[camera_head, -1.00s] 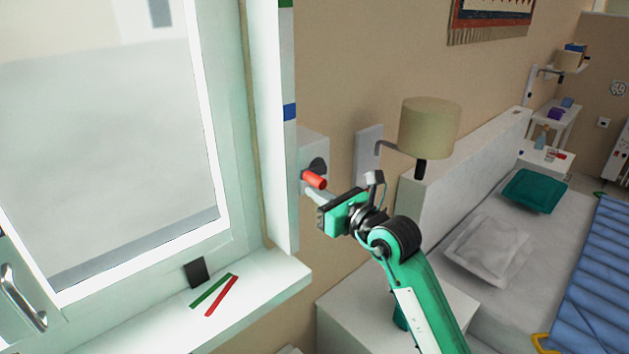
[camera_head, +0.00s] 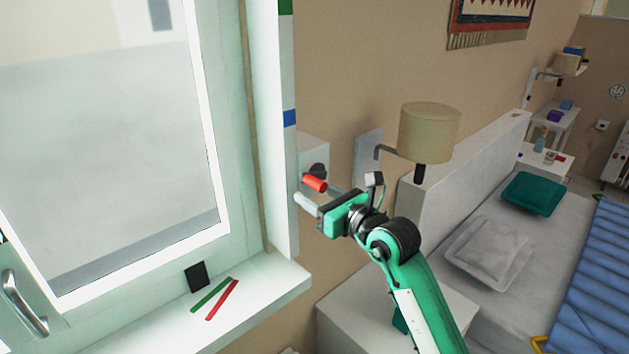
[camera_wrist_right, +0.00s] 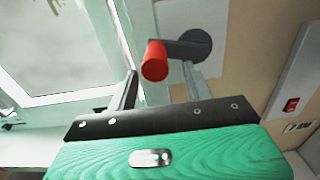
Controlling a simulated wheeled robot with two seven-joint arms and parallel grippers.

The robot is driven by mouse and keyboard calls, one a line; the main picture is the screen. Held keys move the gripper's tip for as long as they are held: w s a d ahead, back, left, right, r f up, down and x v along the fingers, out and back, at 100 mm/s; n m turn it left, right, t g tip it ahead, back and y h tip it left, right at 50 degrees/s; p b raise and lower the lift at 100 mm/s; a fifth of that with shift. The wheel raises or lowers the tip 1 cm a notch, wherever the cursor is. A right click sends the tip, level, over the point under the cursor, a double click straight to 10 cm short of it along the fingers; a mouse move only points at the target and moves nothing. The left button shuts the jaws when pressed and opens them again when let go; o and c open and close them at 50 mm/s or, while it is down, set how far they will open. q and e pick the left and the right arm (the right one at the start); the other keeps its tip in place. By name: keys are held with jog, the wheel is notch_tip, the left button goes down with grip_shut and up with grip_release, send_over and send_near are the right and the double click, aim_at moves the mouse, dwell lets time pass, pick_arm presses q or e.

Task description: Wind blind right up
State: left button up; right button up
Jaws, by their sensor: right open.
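The red crank handle (camera_head: 314,184) sticks out from a dark round hub (camera_head: 318,170) on a pale box on the wall, right of the window frame. My right gripper (camera_head: 318,196) is open beside the handle, its fingers spread apart. In the right wrist view, the red handle (camera_wrist_right: 155,60) shows between the two fingers (camera_wrist_right: 160,88), with visible gaps on both sides. The dark crank arm and hub (camera_wrist_right: 195,45) lie behind it. The window pane (camera_head: 110,160) shows grey; I cannot clearly tell a blind on it. My left gripper is not in view.
The window sill (camera_head: 260,300) carries a green strip, a red strip (camera_head: 222,300) and a dark card. A lamp (camera_head: 429,132) and a white panel (camera_head: 367,158) are on the wall right of the crank. A bedside cabinet (camera_head: 350,310) stands below, with a bed beyond.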

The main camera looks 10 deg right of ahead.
jog(key=shift+s+d, duration=0.1)
jog(key=v, duration=0.8)
dwell(0.3)
